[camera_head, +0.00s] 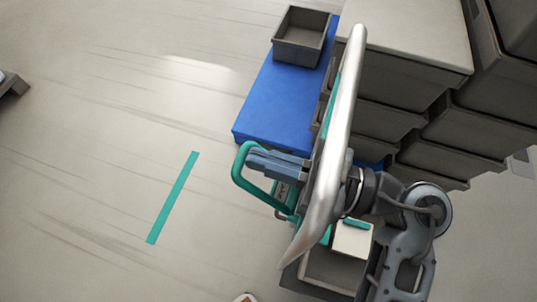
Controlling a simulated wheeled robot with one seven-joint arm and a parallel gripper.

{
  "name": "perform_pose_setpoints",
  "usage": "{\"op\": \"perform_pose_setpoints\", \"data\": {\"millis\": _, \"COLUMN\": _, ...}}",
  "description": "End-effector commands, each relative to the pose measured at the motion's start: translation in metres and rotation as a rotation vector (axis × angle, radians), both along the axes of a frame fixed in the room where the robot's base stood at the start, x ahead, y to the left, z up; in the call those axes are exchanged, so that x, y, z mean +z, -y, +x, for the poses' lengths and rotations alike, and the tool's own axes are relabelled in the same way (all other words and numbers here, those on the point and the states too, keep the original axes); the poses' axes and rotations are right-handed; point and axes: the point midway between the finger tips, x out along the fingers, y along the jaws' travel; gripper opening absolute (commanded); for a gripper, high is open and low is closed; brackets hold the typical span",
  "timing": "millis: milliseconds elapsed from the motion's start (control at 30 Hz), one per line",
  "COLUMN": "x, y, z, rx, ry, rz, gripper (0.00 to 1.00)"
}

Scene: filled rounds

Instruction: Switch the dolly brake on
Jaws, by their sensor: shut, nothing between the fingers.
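The dolly's blue deck (278,100) lies right of the middle in the head view, and crates stand on it. My gripper (256,158) is at the deck's near edge. Its blue-grey fingers are shut, point left and hold nothing. A teal loop (240,178) curves around the left of the fingertips and below them. I cannot tell whether it is the brake lever or whether the fingers touch it. A pale silver bar (334,130) crosses in front of my wrist and hides part of it. I cannot make out the brake's setting.
An open dark grey bin (301,38) stands on the deck's far end. Stacked grey crates (385,120) fill the right side. A small box with a teal strip (353,240) lies below my wrist.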

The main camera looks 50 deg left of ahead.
Motion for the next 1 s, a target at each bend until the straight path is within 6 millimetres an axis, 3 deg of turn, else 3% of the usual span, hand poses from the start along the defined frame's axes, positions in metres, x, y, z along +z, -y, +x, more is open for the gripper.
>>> {"op": "perform_pose_setpoints", "data": {"millis": 167, "x": -0.001, "y": 0.011, "z": 0.008, "rx": -0.003, "ry": 0.0, "rz": 0.0, "gripper": 0.0}}
{"op": "perform_pose_setpoints", "data": {"millis": 600, "x": -0.005, "y": 0.061, "z": 0.042, "rx": -0.002, "ry": 0.0, "rz": 0.0, "gripper": 0.0}}
{"op": "perform_pose_setpoints", "data": {"millis": 1000, "x": -0.005, "y": 0.065, "z": 0.044, "rx": 0.0, "ry": 0.0, "rz": 0.0, "gripper": 0.0}}
